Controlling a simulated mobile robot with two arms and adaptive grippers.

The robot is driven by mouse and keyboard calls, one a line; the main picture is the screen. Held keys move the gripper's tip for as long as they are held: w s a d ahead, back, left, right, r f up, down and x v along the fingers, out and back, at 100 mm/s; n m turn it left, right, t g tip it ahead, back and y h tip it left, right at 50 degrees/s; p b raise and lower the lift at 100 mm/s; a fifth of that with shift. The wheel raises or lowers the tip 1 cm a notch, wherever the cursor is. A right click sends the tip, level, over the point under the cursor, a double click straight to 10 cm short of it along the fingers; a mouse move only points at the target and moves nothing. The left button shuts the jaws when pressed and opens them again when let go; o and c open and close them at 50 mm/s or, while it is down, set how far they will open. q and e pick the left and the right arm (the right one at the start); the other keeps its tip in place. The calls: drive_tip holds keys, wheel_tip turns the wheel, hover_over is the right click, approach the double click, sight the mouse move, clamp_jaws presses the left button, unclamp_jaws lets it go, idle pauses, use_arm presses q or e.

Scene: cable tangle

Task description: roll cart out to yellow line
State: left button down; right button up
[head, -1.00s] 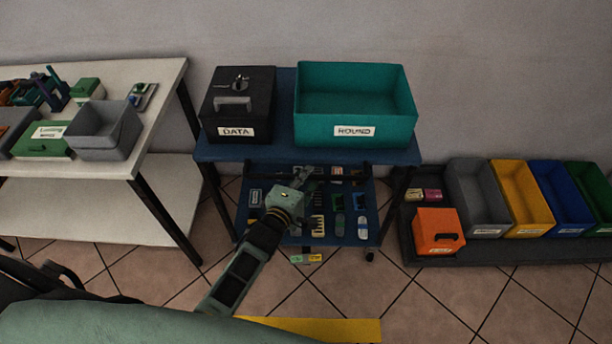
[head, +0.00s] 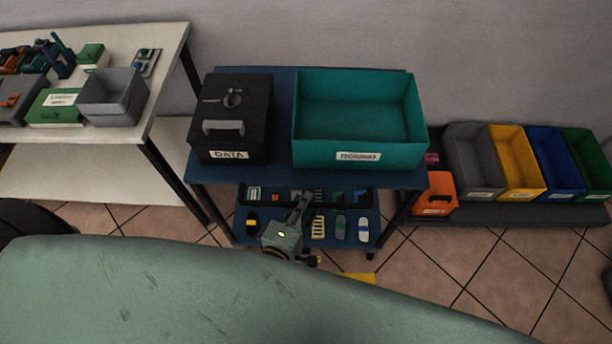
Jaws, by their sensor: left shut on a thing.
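The blue cart (head: 283,95) stands in the middle of the head view, with a black bar (head: 351,196) across its front below the top shelf. A black box labelled DATA (head: 238,118) and a teal bin labelled ROUND (head: 358,157) sit on its top shelf. Small parts lie on the lower shelf. My left gripper (head: 300,207) is at the cart's front, shut on the bar; its fingertips are small and partly dark. A short piece of the yellow line (head: 358,278) shows in front of the cart; my green body hides the rest. My right gripper is out of view.
A white table (head: 165,75) with bins stands left of the cart. A low dark rack (head: 500,213) with grey, yellow, blue and green bins is on the right, an orange box (head: 434,193) near the cart. Tiled floor (head: 470,265) at front right is clear.

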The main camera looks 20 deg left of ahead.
use_arm(q)
drive_tip(key=s+d, duration=0.4)
drive_tip(key=s, duration=1)
drive_tip(key=shift+s+p, duration=0.15)
drive_tip(key=shift+p, duration=0.25)
drive_tip(key=c, duration=1.7)
unclamp_jaws()
drive_tip(key=shift+c, duration=0.2)
drive_tip(key=v, duration=1.2)
drive_tip(key=shift+d+f, duration=0.1)
drive_tip(key=shift+f, duration=0.05)
